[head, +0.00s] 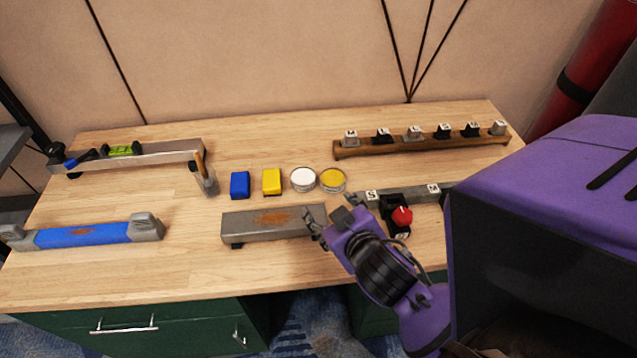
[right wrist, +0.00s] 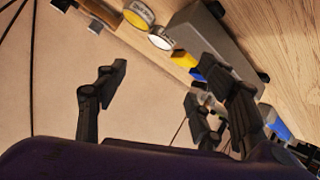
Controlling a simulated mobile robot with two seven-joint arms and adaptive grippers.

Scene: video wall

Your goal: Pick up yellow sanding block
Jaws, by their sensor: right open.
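The yellow sanding block (head: 271,182) stands on the wooden table, just right of a blue block (head: 240,185) and left of a round tin with a white top (head: 303,179). In the right wrist view the yellow block (right wrist: 184,59) shows partly, beside the grey bar. My right gripper (head: 328,225) is open and empty, near the right end of the grey bar, in front and to the right of the yellow block. Its fingers (right wrist: 165,95) stand apart in the right wrist view. My left gripper is not in view.
A grey bar with a rusty patch (head: 270,222) lies in front of the blocks. A yellow-topped tin (head: 333,180) stands right of the white one. A red-knobbed device (head: 401,216) is at right. A cup with a brush (head: 207,183) stands left. Bare table (head: 190,265) lies in front.

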